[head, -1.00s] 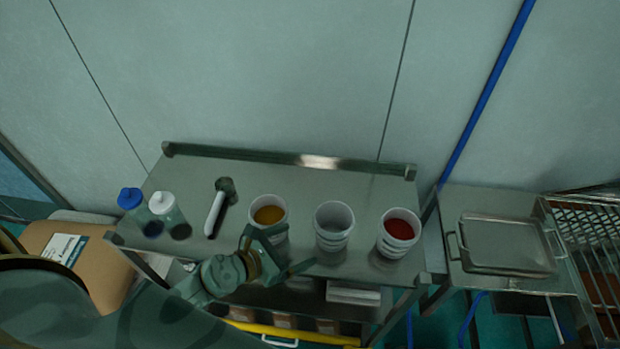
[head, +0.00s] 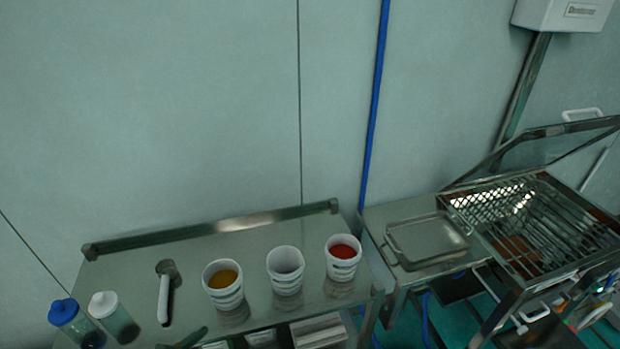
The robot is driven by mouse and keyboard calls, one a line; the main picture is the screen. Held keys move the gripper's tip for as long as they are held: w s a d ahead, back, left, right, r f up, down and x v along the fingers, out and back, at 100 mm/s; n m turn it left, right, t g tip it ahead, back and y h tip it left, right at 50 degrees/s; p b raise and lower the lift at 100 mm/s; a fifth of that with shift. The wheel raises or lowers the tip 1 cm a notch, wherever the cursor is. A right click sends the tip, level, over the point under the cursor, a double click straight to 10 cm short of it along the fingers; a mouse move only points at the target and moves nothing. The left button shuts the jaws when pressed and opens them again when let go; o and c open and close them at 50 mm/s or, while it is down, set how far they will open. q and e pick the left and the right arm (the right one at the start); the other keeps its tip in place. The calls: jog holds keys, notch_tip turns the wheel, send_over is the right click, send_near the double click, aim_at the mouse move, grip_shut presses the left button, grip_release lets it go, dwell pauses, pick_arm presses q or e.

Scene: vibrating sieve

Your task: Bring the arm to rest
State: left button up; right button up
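Only a small dark-green tip of my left gripper (head: 187,339) shows at the bottom edge of the head view, in front of the steel table (head: 225,248). The rest of that arm is outside the frame, so I cannot tell whether the gripper is open or shut. The visible tip is apart from the white cups behind it, and I see nothing held at it. My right gripper is not in view.
On the table stand cups with yellow (head: 223,286), grey (head: 286,271) and red (head: 343,258) contents, a scoop (head: 164,291), and blue-capped (head: 72,320) and white-capped (head: 112,315) bottles. A steel tray (head: 428,240) and sieve grate (head: 530,227) lie to the right.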

pick_arm(q)
jog(key=s+a+f+n+g+y+b, duration=0.15)
jog(key=s+a+f+n, duration=0.25)
jog(key=f+n, duration=0.4)
jog(key=s+a+f+n+g+y+b, duration=0.1)
jog(key=s+a+f+n+y+b, duration=0.2)
jog(key=f+n, duration=0.6)
jog(key=s+a+f+n+g+y+b, duration=0.15)
jog(key=s+a+f+n, duration=0.25)
jog(key=f+n, duration=0.4)
jog(key=s+d+f+n+g+b, duration=0.2)
jog(key=s+f+n+b, duration=0.3)
jog(key=s+f, duration=0.6)
jog(key=s+d+f+n+g+b, duration=0.2)
jog(key=s+f+n+g+b, duration=0.3)
jog(key=s+f+n, duration=0.3)
jog(key=s+f+b, duration=0.1)
jog(key=s+f, duration=0.3)
jog(key=s, duration=0.1)
jog(key=shift+d+f, duration=0.2)
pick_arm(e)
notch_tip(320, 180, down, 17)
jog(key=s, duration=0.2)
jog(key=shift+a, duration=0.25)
